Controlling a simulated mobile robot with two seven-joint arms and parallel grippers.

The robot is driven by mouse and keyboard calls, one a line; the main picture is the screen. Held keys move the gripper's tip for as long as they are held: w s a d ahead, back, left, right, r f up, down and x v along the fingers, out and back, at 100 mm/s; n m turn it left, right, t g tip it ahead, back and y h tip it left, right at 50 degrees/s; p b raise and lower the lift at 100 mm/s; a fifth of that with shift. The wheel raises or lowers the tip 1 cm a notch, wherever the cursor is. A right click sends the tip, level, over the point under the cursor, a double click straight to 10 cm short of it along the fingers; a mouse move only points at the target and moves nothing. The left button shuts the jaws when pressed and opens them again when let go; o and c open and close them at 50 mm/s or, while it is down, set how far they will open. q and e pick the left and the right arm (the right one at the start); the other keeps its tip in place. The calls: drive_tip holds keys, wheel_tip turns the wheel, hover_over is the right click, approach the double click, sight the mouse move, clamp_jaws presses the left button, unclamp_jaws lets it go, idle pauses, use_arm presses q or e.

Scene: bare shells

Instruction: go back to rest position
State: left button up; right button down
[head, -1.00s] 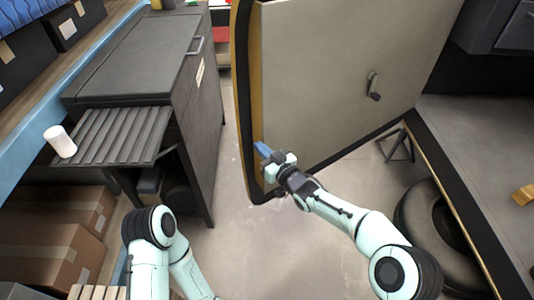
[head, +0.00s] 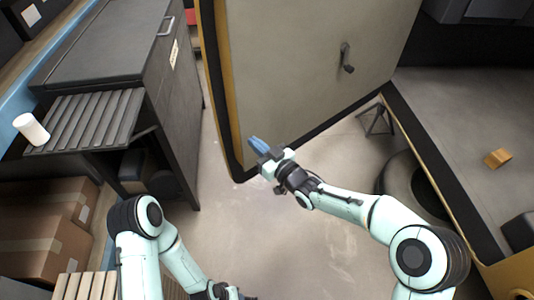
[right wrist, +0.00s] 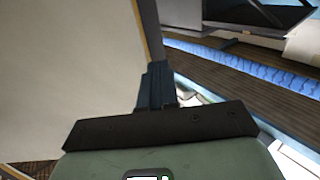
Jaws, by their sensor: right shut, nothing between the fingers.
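My right gripper (head: 257,146) is shut and empty, with its blue fingers in front of the lower part of a large beige door (head: 300,70). I cannot tell whether they touch it. In the right wrist view, the shut fingers (right wrist: 154,88) stand beside the door's pale surface (right wrist: 65,70) and its edge. My left arm reaches down to the bottom edge of the head view, where the left gripper (head: 228,292) shows only in part. Its fingers are too cut off to read.
A dark grey cabinet (head: 110,45) with a slatted side shelf (head: 85,122) stands at the left; a white cylinder (head: 31,128) lies on the shelf. Cardboard boxes (head: 45,235) sit below. A tyre (head: 415,185) lies at the right. The floor between is clear.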

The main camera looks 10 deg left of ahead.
drive_tip(key=s+d+f+m+g+h+p, duration=0.2)
drive_tip(key=s+d+f+m+h+p, duration=0.2)
drive_tip(key=s+d+f, duration=0.35)
drive_tip(key=s+d+f+m+g+h+p, duration=0.25)
drive_tip(key=s+d+f+m+p, duration=0.2)
drive_tip(key=d+f, duration=0.5)
use_arm(q)
drive_tip(key=s+d+r+g+p, duration=0.1)
drive_tip(key=r+p, duration=0.3)
drive_tip(key=r, duration=0.4)
drive_tip(key=s+d+r+g+p, duration=0.1)
drive_tip(key=s+r+p, duration=0.2)
drive_tip(key=r, duration=0.5)
drive_tip(key=shift+r+m+h+p, duration=0.2)
drive_tip(key=shift+m+h+p, duration=0.1)
drive_tip(key=shift+p, duration=0.15)
use_arm(e)
drive_tip(key=s+d+f+m+g+h, duration=0.1)
drive_tip(key=s+d+f+m+g, duration=0.1)
drive_tip(key=s, duration=0.7)
drive_tip(key=s+d+f+m+g+h, duration=0.1)
drive_tip(key=s+d+f+g, duration=0.1)
drive_tip(key=s, duration=0.7)
drive_tip(key=s+d+f+m+g+h, duration=0.2)
drive_tip(key=s+d+g, duration=0.1)
drive_tip(key=s, duration=0.6)
drive_tip(key=shift+d+f+m+g, duration=0.25)
drive_tip(key=shift+m+g, duration=0.1)
drive_tip(key=shift+g, duration=0.1)
